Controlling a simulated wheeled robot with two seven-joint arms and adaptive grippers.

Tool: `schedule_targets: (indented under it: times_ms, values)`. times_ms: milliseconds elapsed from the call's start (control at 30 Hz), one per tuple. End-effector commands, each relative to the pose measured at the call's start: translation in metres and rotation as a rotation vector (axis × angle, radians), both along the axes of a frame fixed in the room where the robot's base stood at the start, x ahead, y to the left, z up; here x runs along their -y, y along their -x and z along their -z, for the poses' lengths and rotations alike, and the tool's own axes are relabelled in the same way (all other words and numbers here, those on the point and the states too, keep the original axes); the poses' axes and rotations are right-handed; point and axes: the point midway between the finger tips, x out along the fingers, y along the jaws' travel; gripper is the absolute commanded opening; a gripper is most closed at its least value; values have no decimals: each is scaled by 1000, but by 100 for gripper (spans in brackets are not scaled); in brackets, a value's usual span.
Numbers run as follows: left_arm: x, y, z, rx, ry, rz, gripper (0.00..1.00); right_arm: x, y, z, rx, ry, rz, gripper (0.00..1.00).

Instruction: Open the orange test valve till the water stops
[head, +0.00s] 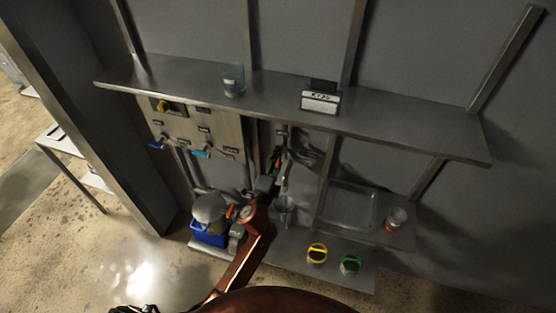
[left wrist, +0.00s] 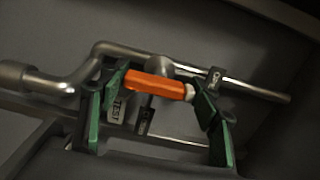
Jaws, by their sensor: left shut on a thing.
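The orange test valve handle (left wrist: 155,87) lies across the middle of the left wrist view, on a grey metal pipe. A tag reading TEST (left wrist: 117,108) hangs beside it. My left gripper (left wrist: 160,97) is shut on the handle, with green-padded fingers at its two ends. In the head view my left gripper (head: 271,174) is at the pipework under the shelf, and a small orange part of the handle (head: 278,160) shows. A clear vessel (head: 286,204) is below the pipe. I cannot make out any water stream.
A long metal shelf (head: 400,128) runs above, carrying a glass (head: 233,80) and a display box (head: 320,102). A valve panel (head: 222,130) is at left, a blue bin (head: 209,236) below.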

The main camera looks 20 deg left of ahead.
Motion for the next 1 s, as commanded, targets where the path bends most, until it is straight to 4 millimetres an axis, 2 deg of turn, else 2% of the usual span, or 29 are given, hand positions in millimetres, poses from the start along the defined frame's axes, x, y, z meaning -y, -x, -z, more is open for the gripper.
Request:
schedule_targets:
  times_ms: [267,300,567,867,1000]
  values:
    - [0,0,2,-3,6,0,33,1,0,0,0,1,0,44]
    - [0,0,2,-3,6,0,58,1,0,0,0,1,0,44]
    - [0,0,1,-2,4,0,75,4,0,0,0,4,-1,44]
    - [0,2,0,-1,2,0,75,6,1,0,-1,6,-1,44]
    - [-1,16,2,-2,2,0,75,5,1,0,0,5,-2,44]
